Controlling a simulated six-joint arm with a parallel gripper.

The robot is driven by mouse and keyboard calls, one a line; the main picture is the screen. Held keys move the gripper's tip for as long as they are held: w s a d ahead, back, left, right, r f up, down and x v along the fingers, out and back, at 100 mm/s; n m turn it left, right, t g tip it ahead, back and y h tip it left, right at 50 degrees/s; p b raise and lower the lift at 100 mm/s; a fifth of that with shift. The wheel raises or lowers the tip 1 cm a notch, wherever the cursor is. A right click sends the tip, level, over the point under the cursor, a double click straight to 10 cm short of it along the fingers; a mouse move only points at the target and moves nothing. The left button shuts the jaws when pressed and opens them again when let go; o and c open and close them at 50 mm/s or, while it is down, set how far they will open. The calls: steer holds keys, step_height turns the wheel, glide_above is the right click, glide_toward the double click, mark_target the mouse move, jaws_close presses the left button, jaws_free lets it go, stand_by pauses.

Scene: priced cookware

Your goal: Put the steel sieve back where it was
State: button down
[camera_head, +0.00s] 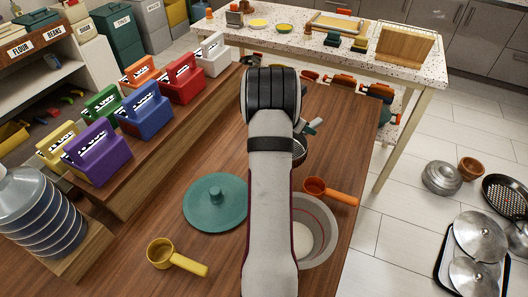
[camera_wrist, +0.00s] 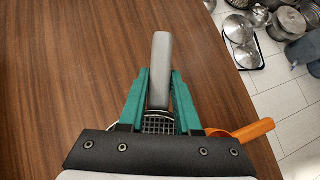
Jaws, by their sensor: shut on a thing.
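The steel sieve has a grey handle (camera_wrist: 161,60) and a dark mesh (camera_wrist: 158,125), both in the wrist view. My gripper (camera_wrist: 160,78) has green fingers shut on the handle, which points away between them. The mesh lies back between the finger bases and is partly hidden by the gripper body. In the head view my arm hides most of my gripper. Part of the sieve (camera_head: 300,151) shows at its right side, over the wooden table. I cannot tell whether the sieve touches the table.
An orange measuring cup (camera_head: 331,191) lies by a grey pot (camera_head: 326,246). A teal lid (camera_head: 206,205) and a yellow measuring cup (camera_head: 176,258) lie to the left. Coloured caddies stand on a wooden shelf (camera_head: 124,203). The table (camera_wrist: 75,60) ahead of the gripper is bare.

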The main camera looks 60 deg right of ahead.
steer(key=w+f, duration=0.1)
steer(key=w, duration=0.2)
steer(key=w+d+f, duration=0.1)
steer(key=w+f, duration=0.1)
steer(key=w, duration=0.1)
steer(key=w+f, duration=0.2)
steer(key=w, duration=0.1)
steer(key=shift+d+f, duration=0.2)
steer(key=shift+d, duration=0.05)
steer(key=shift+w+f, duration=0.2)
steer(key=shift+f, duration=1.9)
steer(key=shift+f, duration=0.1)
steer(key=c, duration=0.6)
jaws_free()
